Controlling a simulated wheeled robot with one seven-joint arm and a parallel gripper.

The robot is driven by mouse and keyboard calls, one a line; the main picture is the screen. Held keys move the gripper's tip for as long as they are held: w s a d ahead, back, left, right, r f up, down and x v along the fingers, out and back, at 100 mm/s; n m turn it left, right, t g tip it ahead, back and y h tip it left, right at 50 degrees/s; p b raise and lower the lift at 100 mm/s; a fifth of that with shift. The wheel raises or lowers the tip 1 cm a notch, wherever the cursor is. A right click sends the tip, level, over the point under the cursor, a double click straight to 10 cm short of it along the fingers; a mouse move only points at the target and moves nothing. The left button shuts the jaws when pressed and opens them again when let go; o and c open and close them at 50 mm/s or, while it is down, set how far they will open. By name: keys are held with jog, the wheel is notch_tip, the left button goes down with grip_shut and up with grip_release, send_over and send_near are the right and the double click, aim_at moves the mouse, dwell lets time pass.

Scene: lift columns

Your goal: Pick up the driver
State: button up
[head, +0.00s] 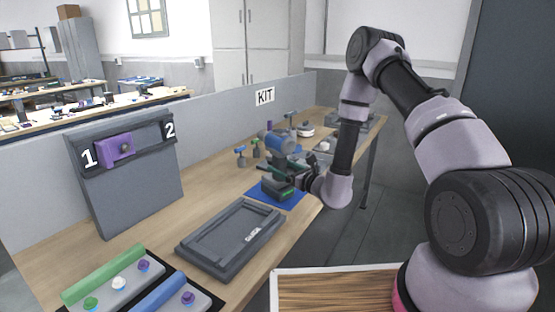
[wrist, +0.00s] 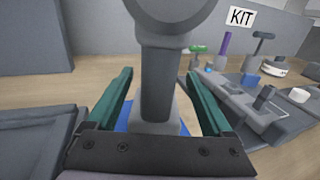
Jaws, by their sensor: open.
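The driver (head: 275,145) stands upright over a blue mat (head: 262,193) on the bench, with a blue and grey upper body. In the wrist view, its grey handle (wrist: 160,85) rises between the two green fingers of my gripper (wrist: 157,78). The gripper is open, with a visible gap on each side of the handle. In the head view, my gripper (head: 290,178) is at the driver's handle, and partly hides its lower part. The blue mat (wrist: 126,116) shows below the handle in the wrist view.
A grey tray (head: 230,240) lies on the bench nearer me. A grey board (head: 125,190) marked 1 and 2 holds a purple block (head: 115,149). Small tools and a grey holder (wrist: 245,108) stand beyond the mat, beneath a KIT sign (head: 265,96). A low partition (head: 215,105) backs the bench.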

aim_at(272, 162)
jog(key=shift+x, duration=2.75)
jog(key=shift+s, duration=0.15)
grip_shut()
jog(key=shift+r, duration=0.1)
